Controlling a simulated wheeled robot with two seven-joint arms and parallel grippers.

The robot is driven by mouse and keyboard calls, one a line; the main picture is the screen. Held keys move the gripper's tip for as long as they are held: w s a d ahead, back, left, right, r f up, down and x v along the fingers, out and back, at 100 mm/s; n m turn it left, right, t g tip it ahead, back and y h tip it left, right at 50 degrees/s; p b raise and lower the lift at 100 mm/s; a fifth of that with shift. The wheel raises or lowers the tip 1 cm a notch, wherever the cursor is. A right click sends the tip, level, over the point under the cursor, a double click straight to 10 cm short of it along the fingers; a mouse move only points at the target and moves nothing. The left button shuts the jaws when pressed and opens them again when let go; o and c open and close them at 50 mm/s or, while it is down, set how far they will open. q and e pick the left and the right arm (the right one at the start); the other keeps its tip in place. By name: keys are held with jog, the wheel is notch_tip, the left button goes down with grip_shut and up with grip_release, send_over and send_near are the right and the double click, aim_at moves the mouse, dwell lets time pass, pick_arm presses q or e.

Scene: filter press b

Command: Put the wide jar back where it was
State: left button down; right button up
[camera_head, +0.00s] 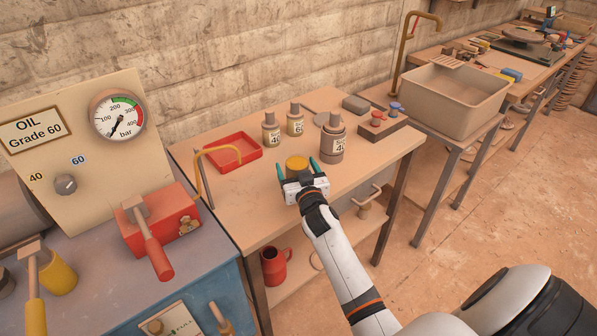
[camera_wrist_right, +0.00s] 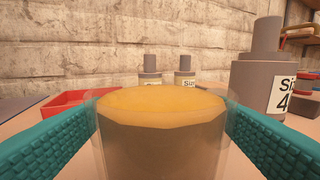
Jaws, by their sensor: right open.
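The wide jar (camera_head: 296,161) is clear with amber-yellow contents and stands upright on the wooden table (camera_head: 235,200). In the right wrist view the jar (camera_wrist_right: 160,135) fills the middle, its top surface yellow and its body brownish. My right gripper (camera_head: 297,171) is open, with one teal finger on each side of the jar. In the wrist view the fingertips (camera_wrist_right: 162,118) reach the jar's left and right edges; whether they touch it I cannot tell. The jar's lower part is hidden by the gripper in the head view. My left gripper is not in view.
A red tray (camera_head: 233,163) and a brass pipe (camera_head: 205,152) are to the left. Two small labelled bottles (camera_head: 271,131) (camera_head: 295,122) stand behind. A larger grey bottle (camera_head: 333,142) is at the right, with a block with red and blue knobs (camera_head: 377,120) beyond. The table's front-left is clear.

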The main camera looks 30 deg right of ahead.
jog(key=b+v, duration=0.1)
jog(key=v, duration=1.1)
jog(key=shift+r, duration=0.1)
